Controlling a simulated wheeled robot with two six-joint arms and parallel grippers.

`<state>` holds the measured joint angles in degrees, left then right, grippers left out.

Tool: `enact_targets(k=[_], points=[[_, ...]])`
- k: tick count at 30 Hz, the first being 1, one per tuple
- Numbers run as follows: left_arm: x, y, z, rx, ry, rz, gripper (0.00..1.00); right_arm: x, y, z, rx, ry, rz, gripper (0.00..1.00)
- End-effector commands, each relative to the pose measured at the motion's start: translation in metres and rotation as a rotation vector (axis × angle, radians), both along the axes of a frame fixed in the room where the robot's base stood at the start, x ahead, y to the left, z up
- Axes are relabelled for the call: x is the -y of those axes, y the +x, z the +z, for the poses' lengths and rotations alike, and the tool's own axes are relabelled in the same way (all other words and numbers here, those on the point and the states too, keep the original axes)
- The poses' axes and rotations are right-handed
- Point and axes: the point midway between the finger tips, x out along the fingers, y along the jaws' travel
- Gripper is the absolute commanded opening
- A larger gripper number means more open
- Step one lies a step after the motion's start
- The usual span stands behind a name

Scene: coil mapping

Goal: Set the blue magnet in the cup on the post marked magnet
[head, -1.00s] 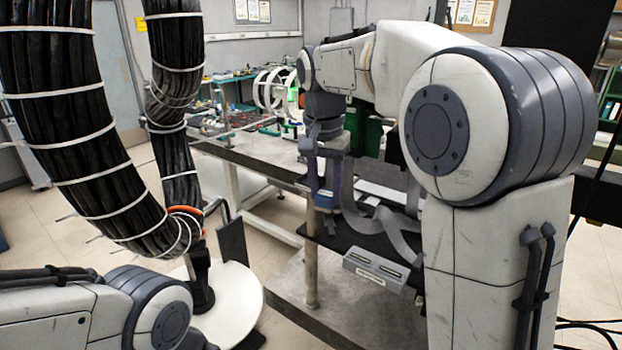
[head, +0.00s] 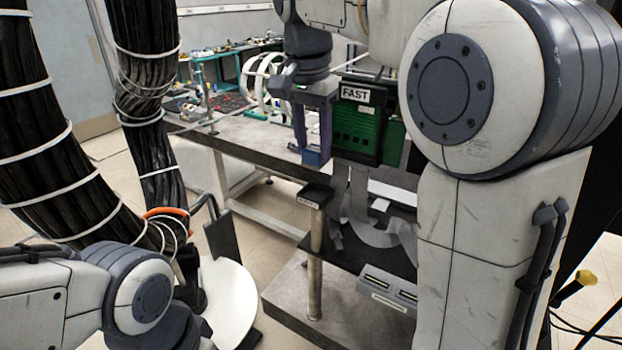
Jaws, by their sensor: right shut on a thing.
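The post (head: 315,262) is a slim metal column with a dark square top, the cup (head: 316,192), and a small label too small to read. My right gripper (head: 313,148) is shut on the blue magnet (head: 315,158), a dark blue block between its fingertips. It holds the magnet above the cup in the picture, with a visible gap. The inside of the cup and the exact depth between magnet and cup are hard to tell. My left arm shows at lower left, but its gripper is not in view.
A green unit labelled FAST (head: 358,122) stands just right of the right gripper. Grey ribbon (head: 365,225) hangs down to a black shelf. A grey slotted box (head: 388,288) sits at the shelf's front. A workbench (head: 240,143) with parts and white rings lies behind.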

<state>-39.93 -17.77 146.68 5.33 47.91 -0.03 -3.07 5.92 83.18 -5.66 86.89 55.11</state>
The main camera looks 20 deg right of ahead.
Motion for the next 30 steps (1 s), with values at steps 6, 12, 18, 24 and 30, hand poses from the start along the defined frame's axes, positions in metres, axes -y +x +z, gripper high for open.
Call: enact_targets(k=[6,12,18,24,30], points=[[0.000,0.000,0.003,0.000,0.000,-0.001,0.50,0.004,-0.001,-0.028,-0.002,0.000,-0.006,0.00],[0.000,0.000,0.008,0.000,0.000,-0.001,0.50,0.003,-0.001,-0.056,-0.003,0.000,-0.005,0.00],[0.000,0.000,0.009,0.000,0.000,-0.002,0.50,0.002,0.000,-0.069,0.002,0.000,-0.004,0.00],[0.000,0.000,0.008,0.000,0.000,-0.002,0.50,0.002,0.000,-0.069,0.002,0.000,-0.003,0.00],[0.000,0.000,0.007,0.000,0.000,-0.001,0.50,0.001,0.000,-0.072,0.000,0.000,-0.002,0.74]])
